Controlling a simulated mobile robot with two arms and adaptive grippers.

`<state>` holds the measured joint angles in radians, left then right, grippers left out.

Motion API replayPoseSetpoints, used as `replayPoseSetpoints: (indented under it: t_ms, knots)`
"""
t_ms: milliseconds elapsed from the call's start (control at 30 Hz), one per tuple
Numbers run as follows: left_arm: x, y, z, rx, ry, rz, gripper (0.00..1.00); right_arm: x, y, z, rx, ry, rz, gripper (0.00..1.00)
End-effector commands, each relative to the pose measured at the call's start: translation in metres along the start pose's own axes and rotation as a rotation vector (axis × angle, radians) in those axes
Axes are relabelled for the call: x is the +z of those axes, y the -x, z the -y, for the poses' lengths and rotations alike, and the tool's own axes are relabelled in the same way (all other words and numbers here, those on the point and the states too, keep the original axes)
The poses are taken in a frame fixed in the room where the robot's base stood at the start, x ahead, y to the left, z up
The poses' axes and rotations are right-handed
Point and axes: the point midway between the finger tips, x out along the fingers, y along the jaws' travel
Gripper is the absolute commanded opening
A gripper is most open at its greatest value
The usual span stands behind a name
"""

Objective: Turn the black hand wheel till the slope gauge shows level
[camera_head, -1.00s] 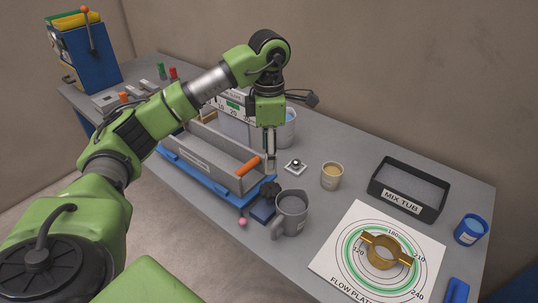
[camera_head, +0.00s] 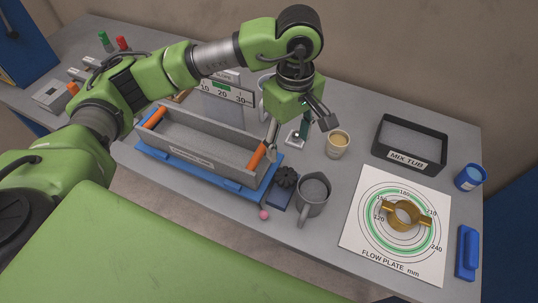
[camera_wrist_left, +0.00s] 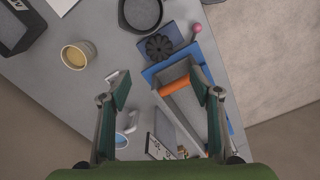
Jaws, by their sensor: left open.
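The black hand wheel (camera_head: 286,176) sits on a dark blue block at the right end of the blue base (camera_head: 150,154). It also shows in the wrist view (camera_wrist_left: 159,47), with nothing touching it. A grey trough (camera_head: 205,147) with orange end handles (camera_head: 256,157) rests on the base. The slope gauge (camera_head: 228,92), a white scale with a green band and numbers, stands behind the trough. My arm covers part of it, and I cannot read its pointer. My left gripper (camera_head: 288,133) is open and empty above the trough's right end, behind the wheel; its fingers show apart in the wrist view (camera_wrist_left: 160,88).
A grey jug (camera_head: 313,191) stands close to the right of the wheel, with a pink ball (camera_head: 264,215) in front. A beige cup (camera_head: 338,143), the black mix tub (camera_head: 409,145) and the flow plate sheet (camera_head: 395,251) with a brass ring lie further right.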

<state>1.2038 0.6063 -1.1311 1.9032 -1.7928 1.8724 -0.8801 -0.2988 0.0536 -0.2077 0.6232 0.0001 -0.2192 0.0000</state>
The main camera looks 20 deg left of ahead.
Motion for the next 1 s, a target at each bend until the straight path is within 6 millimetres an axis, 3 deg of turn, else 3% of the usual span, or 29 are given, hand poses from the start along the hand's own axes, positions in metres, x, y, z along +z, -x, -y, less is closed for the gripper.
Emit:
replayPoseSetpoints:
  t_ms: [167, 400, 533, 700, 833, 1000]
  knots:
    - [0.004, -0.012, 0.001, -0.004, -0.020, 0.003, 0.58, 0.004, 0.007, -0.020, 0.022, 0.004, 0.007, 0.34]
    - [0.004, -0.057, 0.003, -0.007, -0.017, 0.003, 0.58, 0.008, 0.027, -0.039, 0.045, 0.003, 0.015, 0.34]
    - [0.003, -0.085, 0.003, -0.007, -0.015, 0.002, 0.58, 0.007, 0.037, -0.037, 0.043, 0.003, 0.015, 0.34]
    - [0.004, -0.115, 0.002, -0.004, -0.015, 0.003, 0.58, 0.003, 0.046, -0.020, 0.024, 0.000, 0.011, 0.34]
    - [0.004, -0.130, 0.001, -0.002, -0.016, 0.003, 0.58, 0.001, 0.049, -0.012, 0.014, 0.002, 0.009, 0.34]
    - [0.003, -0.138, 0.000, 0.000, -0.016, 0.001, 0.58, 0.001, 0.051, -0.015, 0.018, 0.004, 0.009, 0.34]
